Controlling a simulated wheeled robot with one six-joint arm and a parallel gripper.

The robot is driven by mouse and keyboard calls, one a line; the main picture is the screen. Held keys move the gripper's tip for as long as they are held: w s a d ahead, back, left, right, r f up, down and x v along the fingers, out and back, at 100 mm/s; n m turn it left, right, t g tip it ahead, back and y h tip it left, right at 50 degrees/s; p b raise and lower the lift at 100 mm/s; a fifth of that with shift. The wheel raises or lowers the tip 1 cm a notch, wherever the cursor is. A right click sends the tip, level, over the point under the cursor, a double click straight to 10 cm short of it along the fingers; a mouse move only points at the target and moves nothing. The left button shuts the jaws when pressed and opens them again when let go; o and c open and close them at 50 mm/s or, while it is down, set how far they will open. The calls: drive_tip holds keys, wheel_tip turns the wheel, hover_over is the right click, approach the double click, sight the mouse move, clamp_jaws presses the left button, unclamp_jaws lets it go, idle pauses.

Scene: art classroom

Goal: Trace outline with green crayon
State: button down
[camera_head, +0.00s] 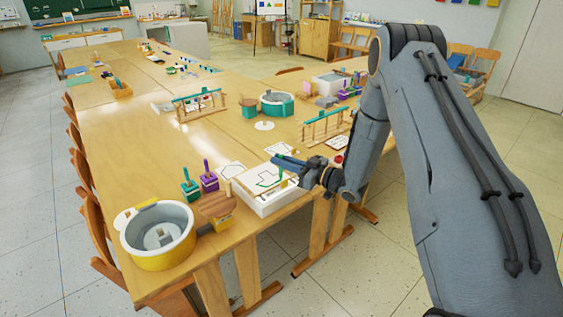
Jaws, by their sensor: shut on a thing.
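A white box-like board (262,205) stands at the right edge of the near table. On its top lies a sheet with a drawn outline (266,181), and green lines show along part of it. My gripper (284,162) reaches over the board's far right corner from the right. It is shut on a thin green crayon (281,176), which points down toward the sheet. The fingers hide its upper end, and I cannot tell whether the tip touches the paper.
Wooden racks (325,124) and a teal pot (277,104) stand farther back. The left middle of the table is clear.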

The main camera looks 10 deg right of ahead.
drive_tip(key=shift+w+a+b, duration=0.15)
drive_tip(key=shift+w+b, duration=0.6)
drive_tip(key=shift+w, duration=0.5)
idle(1.0)
drive_tip(key=shift+a, duration=0.15)
drive_tip(key=shift+s+a, duration=0.5)
drive_tip(key=shift+a, duration=0.3)
idle(1.2)
idle(0.6)
drive_tip(key=shift+r+p, duration=1.2)
drive_tip(key=shift+r, duration=0.8)
